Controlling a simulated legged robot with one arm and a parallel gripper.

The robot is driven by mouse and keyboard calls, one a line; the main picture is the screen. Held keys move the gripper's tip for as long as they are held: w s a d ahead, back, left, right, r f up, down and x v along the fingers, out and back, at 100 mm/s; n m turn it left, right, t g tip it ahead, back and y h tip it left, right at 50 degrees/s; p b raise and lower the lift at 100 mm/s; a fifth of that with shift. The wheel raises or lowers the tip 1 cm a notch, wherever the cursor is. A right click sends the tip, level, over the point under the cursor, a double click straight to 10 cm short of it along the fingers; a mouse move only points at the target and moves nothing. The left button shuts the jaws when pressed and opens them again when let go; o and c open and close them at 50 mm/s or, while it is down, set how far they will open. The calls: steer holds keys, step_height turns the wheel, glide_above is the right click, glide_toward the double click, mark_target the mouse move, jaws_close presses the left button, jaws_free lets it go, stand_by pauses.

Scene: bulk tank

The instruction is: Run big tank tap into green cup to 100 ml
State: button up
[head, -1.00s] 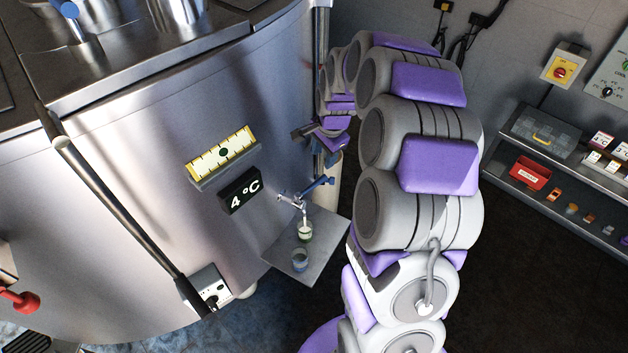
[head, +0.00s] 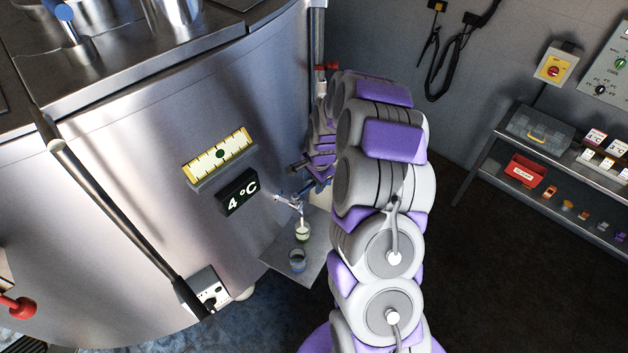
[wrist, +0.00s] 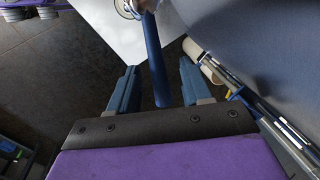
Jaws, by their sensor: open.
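The big steel tank (head: 130,210) fills the left of the head view. Its tap (head: 290,201) sticks out above a small steel shelf (head: 313,262). The green cup (head: 302,233) stands on the shelf under the spout, with something pale in it; its level is too small to read. A pale streak shows between spout and cup; I cannot tell whether it flows. My gripper (head: 304,177) is beside the tap. In the wrist view my gripper (wrist: 160,88) is open, with the tap's blue lever (wrist: 154,60) between its fingers, apart from both.
A blue cup (head: 297,261) stands nearer on the same shelf. A 4 °C display (head: 239,192) and a yellow gauge (head: 217,155) are on the tank wall. A rack (head: 560,165) with a red box (head: 525,171) stands at the right. Dark floor between is clear.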

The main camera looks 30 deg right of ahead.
steer(key=shift+d, duration=0.2)
steer(key=c, duration=0.4)
jaws_close()
